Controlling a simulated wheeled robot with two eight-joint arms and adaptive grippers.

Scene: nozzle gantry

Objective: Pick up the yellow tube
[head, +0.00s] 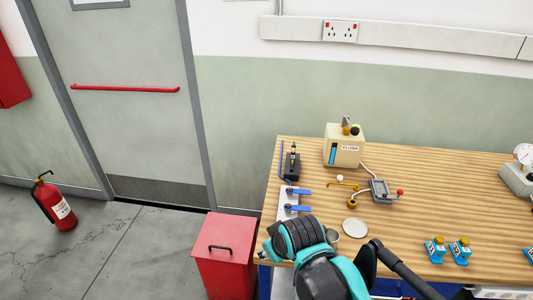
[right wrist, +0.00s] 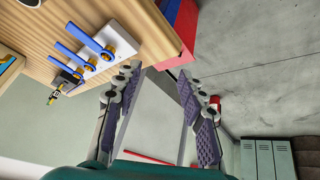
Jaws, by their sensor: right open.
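A bent yellow tube-like piece (head: 342,184) lies on the wooden bench beside a small grey block fixture with a red knob (head: 381,191). A black holder (head: 292,164) with a slim black and yellow upright piece stands at the bench's left end; it also shows in the right wrist view (right wrist: 66,78). I cannot tell for sure which is the yellow tube. My right gripper (right wrist: 157,82) is open and empty, fingers spread, beyond the bench edge. In the head view my right arm covers the bench's front left corner. My left gripper is not in view.
Blue-handled valves on a white plate (right wrist: 100,48) sit near the bench's left edge. A cream fluid box (head: 344,146) stands behind. A round pale disc (head: 355,228) and blue-yellow units (head: 436,249) lie rightward. A red bin (head: 224,260) stands beside the bench.

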